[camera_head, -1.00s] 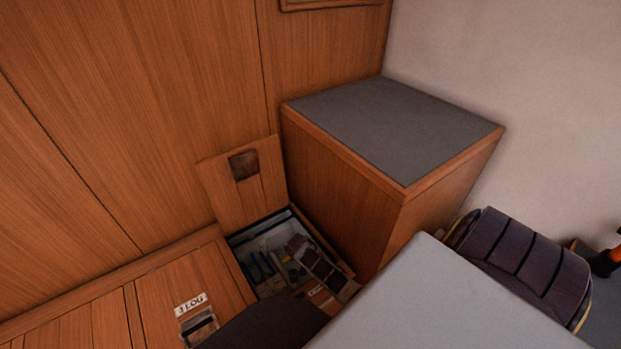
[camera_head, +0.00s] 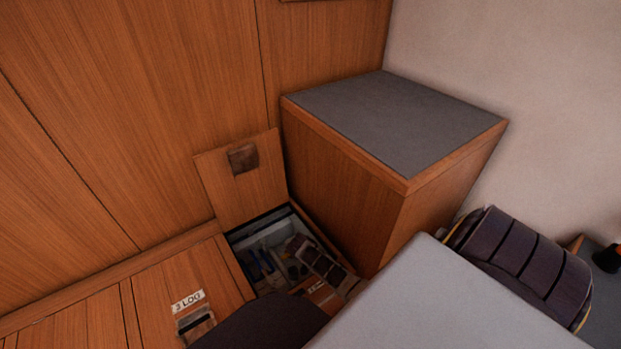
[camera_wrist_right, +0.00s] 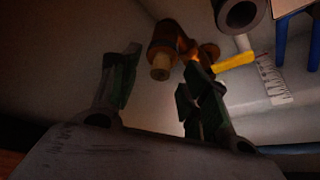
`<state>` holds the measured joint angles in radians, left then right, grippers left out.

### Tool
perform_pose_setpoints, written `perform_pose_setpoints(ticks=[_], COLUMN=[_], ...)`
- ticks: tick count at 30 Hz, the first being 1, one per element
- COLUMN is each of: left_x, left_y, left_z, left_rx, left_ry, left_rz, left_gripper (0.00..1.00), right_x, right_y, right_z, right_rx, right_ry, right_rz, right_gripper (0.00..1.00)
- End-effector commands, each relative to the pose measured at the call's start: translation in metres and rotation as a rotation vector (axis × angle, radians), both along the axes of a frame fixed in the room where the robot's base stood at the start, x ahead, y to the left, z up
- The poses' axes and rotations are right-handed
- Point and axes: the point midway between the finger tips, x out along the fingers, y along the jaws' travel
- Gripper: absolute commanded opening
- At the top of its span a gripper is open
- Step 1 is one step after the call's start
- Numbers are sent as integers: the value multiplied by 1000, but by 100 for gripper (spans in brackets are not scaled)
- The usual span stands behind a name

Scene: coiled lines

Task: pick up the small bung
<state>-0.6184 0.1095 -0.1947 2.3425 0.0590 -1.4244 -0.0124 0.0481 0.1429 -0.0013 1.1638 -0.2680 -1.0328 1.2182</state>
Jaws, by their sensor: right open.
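My right gripper (camera_wrist_right: 158,85) is open in the right wrist view, its dark green-grey fingers apart. A small tan tapered plug, which looks like the bung (camera_wrist_right: 161,68), shows just beyond and between the fingertips. It seems to sit at the end of a brass-coloured fitting (camera_wrist_right: 168,38), and the fingers do not visibly touch it. The bung cannot be made out in the head view. There, the open locker (camera_head: 262,240) is dark inside and partly covered by dark segmented parts. My left gripper is not in view.
The fitting has a yellow handle (camera_wrist_right: 234,62). A grey pipe end (camera_wrist_right: 240,13), a blue part (camera_wrist_right: 281,45) and a white marked strip (camera_wrist_right: 272,80) are close on the right. The raised wooden lid (camera_head: 242,180) and a grey-topped box (camera_head: 395,120) border the locker.

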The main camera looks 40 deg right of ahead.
Motion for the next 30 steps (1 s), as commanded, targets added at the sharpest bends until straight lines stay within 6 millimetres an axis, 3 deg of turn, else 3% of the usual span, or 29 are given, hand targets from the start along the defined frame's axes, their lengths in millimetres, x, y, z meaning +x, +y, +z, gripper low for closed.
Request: perform_pose_setpoints(ticks=[6,17,26,30], left_x=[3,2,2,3], left_y=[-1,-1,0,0], left_z=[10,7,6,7], left_rx=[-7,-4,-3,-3], left_ry=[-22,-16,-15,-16], left_rz=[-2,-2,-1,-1], left_gripper=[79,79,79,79], right_x=[1,1,1,1], right_y=[-2,-2,-2,-2], right_z=[-4,-4,-4,-4], right_rx=[0,0,-1,-1], right_ry=[-1,-1,0,0], right_rz=[0,0,0,0], right_gripper=[46,46,11,8])
